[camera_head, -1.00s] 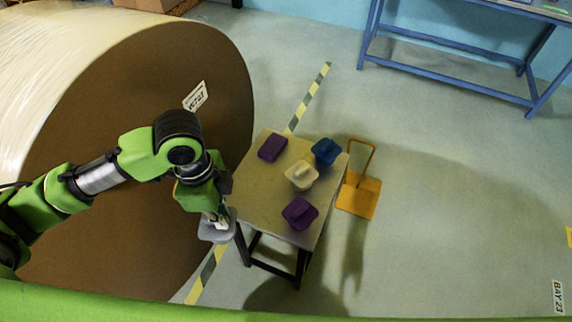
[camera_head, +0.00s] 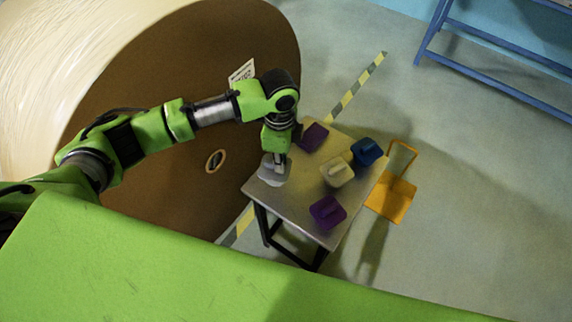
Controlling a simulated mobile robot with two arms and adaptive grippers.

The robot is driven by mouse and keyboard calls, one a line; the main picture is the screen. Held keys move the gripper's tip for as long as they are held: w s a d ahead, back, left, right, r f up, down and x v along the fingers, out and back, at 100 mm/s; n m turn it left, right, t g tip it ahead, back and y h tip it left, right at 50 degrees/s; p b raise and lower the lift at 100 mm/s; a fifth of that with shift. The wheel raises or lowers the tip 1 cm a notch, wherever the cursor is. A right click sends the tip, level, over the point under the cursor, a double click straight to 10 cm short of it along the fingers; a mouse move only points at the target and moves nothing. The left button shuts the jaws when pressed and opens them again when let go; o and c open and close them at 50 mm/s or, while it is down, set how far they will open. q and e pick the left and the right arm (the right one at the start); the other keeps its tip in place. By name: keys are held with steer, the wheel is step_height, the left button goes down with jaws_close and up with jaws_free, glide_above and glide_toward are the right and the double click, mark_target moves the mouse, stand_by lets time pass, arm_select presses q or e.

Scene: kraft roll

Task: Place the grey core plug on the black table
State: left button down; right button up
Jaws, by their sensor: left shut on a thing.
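The grey core plug (camera_head: 268,174) is in my left gripper (camera_head: 279,164), which is shut on it and points down. The plug is over the left part of the small table (camera_head: 296,204), which has a greyish top and black legs. I cannot tell whether the plug touches the tabletop. My gripper hides part of the plug. My right gripper is not in view.
On the table are a purple block (camera_head: 313,137), a cream plug (camera_head: 337,171), a blue plug (camera_head: 366,152) and a purple plug (camera_head: 327,212). A large brown roll (camera_head: 150,190) stands left.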

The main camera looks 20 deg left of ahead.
mark_target(286, 167)
arm_select(q)
steer(key=shift+w+d+f, duration=0.15)
steer(key=shift+w+f, duration=0.35)
steer(key=shift+f, duration=0.1)
steer(key=shift+w+d+f, duration=0.15)
steer(key=shift+w+f, duration=0.35)
steer(key=shift+f, duration=0.1)
steer(key=shift+w+f+p, duration=0.1)
steer(key=shift+f+p, duration=0.3)
steer(key=shift+f, duration=1.25)
steer(key=c, duration=2.1)
jaws_free()
step_height(286, 167, up, 12)
steer(key=shift+r+b, duration=0.1)
steer(key=shift+b, duration=0.55)
